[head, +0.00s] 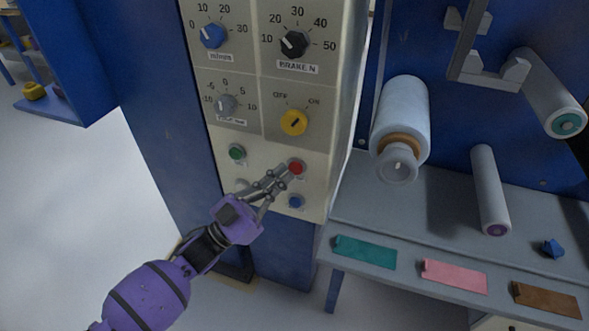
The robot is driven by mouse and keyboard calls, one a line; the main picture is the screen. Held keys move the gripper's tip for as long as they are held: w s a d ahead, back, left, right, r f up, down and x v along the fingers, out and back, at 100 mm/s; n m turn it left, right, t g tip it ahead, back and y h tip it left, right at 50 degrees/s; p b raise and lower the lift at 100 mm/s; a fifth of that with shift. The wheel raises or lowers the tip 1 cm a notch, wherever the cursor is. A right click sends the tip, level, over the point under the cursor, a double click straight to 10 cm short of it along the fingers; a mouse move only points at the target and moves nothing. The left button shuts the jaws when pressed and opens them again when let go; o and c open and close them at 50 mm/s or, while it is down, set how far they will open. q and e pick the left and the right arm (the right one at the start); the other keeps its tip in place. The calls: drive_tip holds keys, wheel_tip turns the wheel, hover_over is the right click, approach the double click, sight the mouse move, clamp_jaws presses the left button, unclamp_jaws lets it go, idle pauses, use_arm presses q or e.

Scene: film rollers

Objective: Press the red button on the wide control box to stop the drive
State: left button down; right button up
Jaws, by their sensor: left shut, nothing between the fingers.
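The wide control box (275,142) is a cream panel with dials, a yellow switch and several buttons. The red button (297,166) sits in its lower right part. My left gripper (279,171) is shut and empty, with its fingertips just left of and slightly below the red button. They look very close to it; I cannot tell whether they touch. The button's face is largely visible. My right gripper is not in view.
A green button (236,152) lies left of the red one, and a blue button (295,201) lies below it. The yellow switch (294,123) is just above. Right of the box are a film roll (402,112) and a grey shelf (440,215) with coloured strips.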

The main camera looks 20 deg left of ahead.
use_arm(q)
drive_tip(key=shift+w, duration=0.2)
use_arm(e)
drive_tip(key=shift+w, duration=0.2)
use_arm(q)
drive_tip(key=shift+w, duration=0.25)
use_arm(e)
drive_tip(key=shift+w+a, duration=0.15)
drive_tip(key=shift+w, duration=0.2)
use_arm(q)
drive_tip(key=shift+w, duration=0.25)
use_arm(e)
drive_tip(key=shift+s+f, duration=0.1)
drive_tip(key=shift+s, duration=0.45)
use_arm(q)
drive_tip(key=shift+w, duration=0.2)
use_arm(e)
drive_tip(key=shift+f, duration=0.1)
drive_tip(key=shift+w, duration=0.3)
use_arm(q)
drive_tip(key=shift+s, duration=0.9)
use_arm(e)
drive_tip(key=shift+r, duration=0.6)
use_arm(q)
drive_tip(key=shift+p, duration=0.3)
